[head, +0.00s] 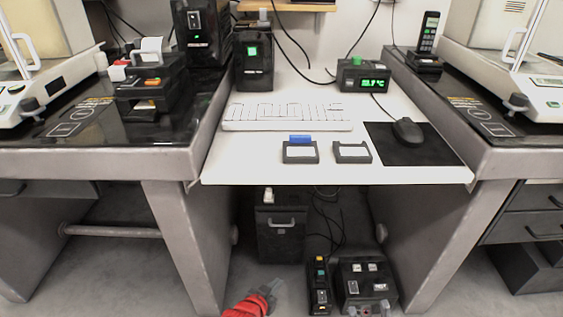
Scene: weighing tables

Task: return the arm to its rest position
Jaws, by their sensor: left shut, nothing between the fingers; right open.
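My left gripper (268,291) shows at the bottom of the head view, left of centre, with a red body and grey fingers. Its fingers are shut together with nothing between them. It is low, in front of the white desk and below the level of its top, over the grey floor. My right gripper (368,309) shows only as small grey fingertips at the bottom edge, in front of a black box. Its fingers are apart and empty. Most of both arms is out of view.
The white desk (240,170) carries a keyboard (288,117) and mouse (408,131). Dark-topped weighing tables stand left (170,163) and right (455,120). Under the desk are a black bin-like box (280,240), a black box (365,280) and a narrow black device (319,285).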

